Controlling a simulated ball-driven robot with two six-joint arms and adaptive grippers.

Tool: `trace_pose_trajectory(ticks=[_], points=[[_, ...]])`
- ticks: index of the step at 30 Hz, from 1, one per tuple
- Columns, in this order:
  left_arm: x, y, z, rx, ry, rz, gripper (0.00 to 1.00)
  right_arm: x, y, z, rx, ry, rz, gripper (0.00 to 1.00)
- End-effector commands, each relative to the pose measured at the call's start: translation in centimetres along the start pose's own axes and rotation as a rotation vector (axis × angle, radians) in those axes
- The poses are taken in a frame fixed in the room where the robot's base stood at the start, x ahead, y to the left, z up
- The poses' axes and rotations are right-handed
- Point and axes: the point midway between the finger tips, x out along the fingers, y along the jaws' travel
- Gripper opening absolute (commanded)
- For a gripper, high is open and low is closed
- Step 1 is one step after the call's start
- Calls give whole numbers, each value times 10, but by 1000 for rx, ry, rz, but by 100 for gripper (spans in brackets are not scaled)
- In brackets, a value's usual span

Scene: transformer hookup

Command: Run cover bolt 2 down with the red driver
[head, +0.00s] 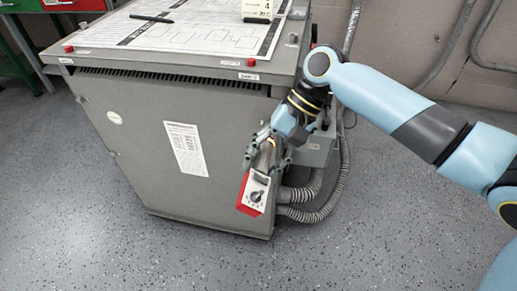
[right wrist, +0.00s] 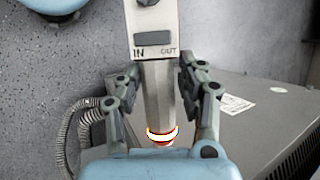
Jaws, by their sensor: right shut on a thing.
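My right gripper (head: 268,152) is shut on the driver (head: 254,194), which has a red side and a pale face with a dark knob. The driver hangs in front of the cabinet's right front corner, below its top. In the right wrist view, my right gripper's fingers (right wrist: 162,100) stand on both sides of the driver's grey barrel (right wrist: 157,85). A glowing ring is near the palm, and IN and OUT are marked on the body. Red bolt heads (head: 251,62) and (head: 69,48) sit at the cabinet top's front corners. I cannot read which is bolt 2. My left gripper is out of view.
The grey transformer cabinet (head: 150,130) has a paper sheet (head: 190,30), a black pen (head: 152,18) and a card marked 4 (head: 257,9) on top. Ribbed conduits (head: 318,205) curve beside its right side. Speckled floor (head: 60,220) is open in front.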

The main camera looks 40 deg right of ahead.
Motion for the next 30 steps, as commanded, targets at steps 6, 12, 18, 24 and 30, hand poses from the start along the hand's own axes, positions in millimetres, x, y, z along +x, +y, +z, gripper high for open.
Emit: trace_pose_trajectory(ticks=[6,12,18,24,30], points=[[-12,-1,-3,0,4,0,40,2,-2,13,0,-2,-2,0],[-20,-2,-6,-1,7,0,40,6,-2,22,0,-2,-4,0],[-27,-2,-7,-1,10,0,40,10,-1,32,0,-3,-3,0],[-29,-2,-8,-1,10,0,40,12,0,35,0,-1,-2,0],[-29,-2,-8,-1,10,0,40,13,0,35,0,-1,-2,0]])
